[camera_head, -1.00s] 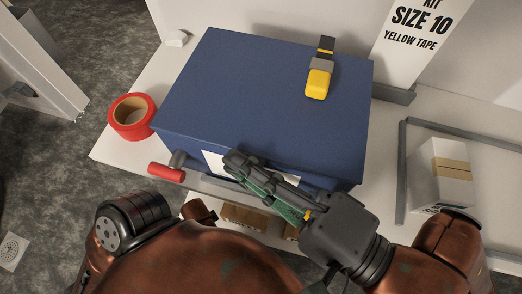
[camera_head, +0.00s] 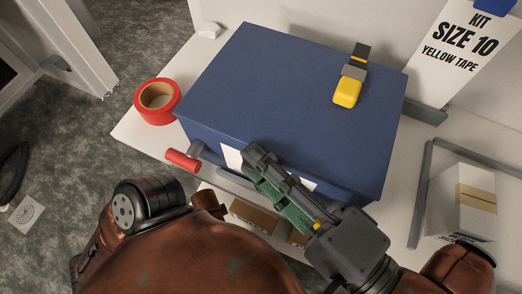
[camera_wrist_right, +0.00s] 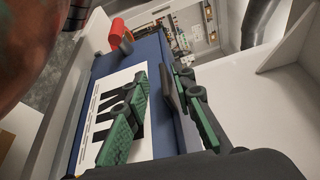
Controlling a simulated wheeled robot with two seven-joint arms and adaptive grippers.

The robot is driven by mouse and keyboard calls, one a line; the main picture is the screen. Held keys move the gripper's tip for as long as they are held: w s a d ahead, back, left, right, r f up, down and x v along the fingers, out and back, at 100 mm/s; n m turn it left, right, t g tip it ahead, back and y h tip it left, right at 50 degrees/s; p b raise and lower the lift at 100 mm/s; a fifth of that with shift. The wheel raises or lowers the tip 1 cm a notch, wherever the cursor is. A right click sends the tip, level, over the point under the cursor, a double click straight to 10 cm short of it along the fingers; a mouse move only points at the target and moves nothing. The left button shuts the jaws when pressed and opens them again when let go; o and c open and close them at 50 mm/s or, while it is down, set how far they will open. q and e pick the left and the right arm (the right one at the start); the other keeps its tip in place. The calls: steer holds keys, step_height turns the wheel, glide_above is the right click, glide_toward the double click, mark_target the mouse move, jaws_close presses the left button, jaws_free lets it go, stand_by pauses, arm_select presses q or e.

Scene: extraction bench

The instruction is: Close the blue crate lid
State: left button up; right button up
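The blue crate (camera_head: 300,95) stands on a white bench in the head view. Its lid lies flat across the top, and I see no clear gap along the front edge. My right gripper (camera_head: 259,168) is at the crate's front, by the upper front edge and the white label (camera_head: 232,157). In the right wrist view its two green-and-black fingers (camera_wrist_right: 157,82) are apart, one in front of the label (camera_wrist_right: 103,115), with a strip of blue crate showing between them. Nothing is clearly gripped; contact with the crate cannot be told. My left gripper is not in view.
A yellow block with a grey-and-black strap (camera_head: 347,92) sits on the lid. A sign (camera_head: 468,45) stands behind; a white box (camera_head: 466,203) stands right.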

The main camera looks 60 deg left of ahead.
steer(key=shift+d+r, duration=0.1)
stand_by(0.3)
steer(key=v, duration=1.2)
steer(key=shift+f, duration=0.2)
